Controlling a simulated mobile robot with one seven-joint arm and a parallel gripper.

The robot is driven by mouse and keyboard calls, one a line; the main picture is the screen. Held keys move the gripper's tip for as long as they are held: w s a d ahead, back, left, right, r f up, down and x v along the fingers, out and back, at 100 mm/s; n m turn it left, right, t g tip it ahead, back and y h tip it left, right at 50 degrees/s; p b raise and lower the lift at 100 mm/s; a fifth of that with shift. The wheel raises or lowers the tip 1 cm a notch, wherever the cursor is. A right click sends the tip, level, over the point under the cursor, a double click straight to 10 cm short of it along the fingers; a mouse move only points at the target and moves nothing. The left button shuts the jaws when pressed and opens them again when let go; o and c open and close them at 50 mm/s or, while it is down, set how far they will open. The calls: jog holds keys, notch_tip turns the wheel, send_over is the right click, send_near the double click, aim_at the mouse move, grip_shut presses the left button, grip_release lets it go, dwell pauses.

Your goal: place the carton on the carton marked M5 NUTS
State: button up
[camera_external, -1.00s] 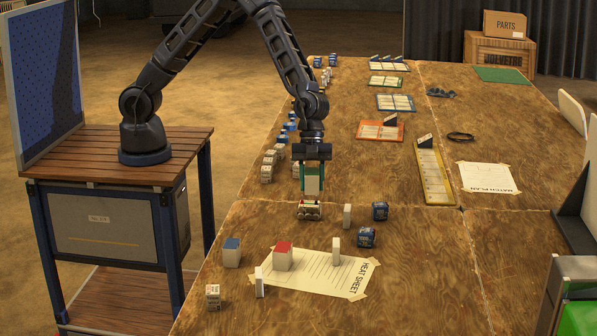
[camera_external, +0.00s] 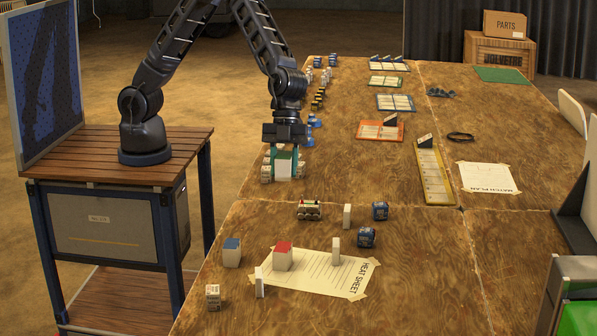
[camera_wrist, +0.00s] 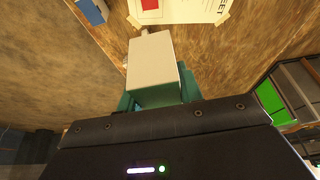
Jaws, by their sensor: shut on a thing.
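My gripper (camera_external: 284,166) is over the left edge of the long table. Its teal fingers are shut on a white carton (camera_external: 284,168). The wrist view shows this held carton (camera_wrist: 154,66) between the teal fingers. Small pale cartons (camera_external: 266,173) show close to the left of my gripper, and part of another shows to its right. I cannot tell whether the held carton touches or rests on any of them. The markings are too small to read, so I cannot tell which carton is M5 NUTS.
A dark-and-cream object (camera_external: 309,210), a white block (camera_external: 347,215) and two blue cartons (camera_external: 366,237) stand nearby. A blue-topped block (camera_external: 232,252) and a red-topped block (camera_external: 283,257) stand near the heat sheet (camera_external: 320,281).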

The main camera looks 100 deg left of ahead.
aim_at(282, 251)
jog(key=shift+s+d, duration=0.2)
jog(key=shift+d, duration=0.2)
jog(key=shift+s+d+f, duration=0.1)
jog(key=shift+f, duration=0.2)
notch_tip(282, 251, down, 19)
jog(key=shift+f, duration=0.1)
jog(key=o, duration=1)
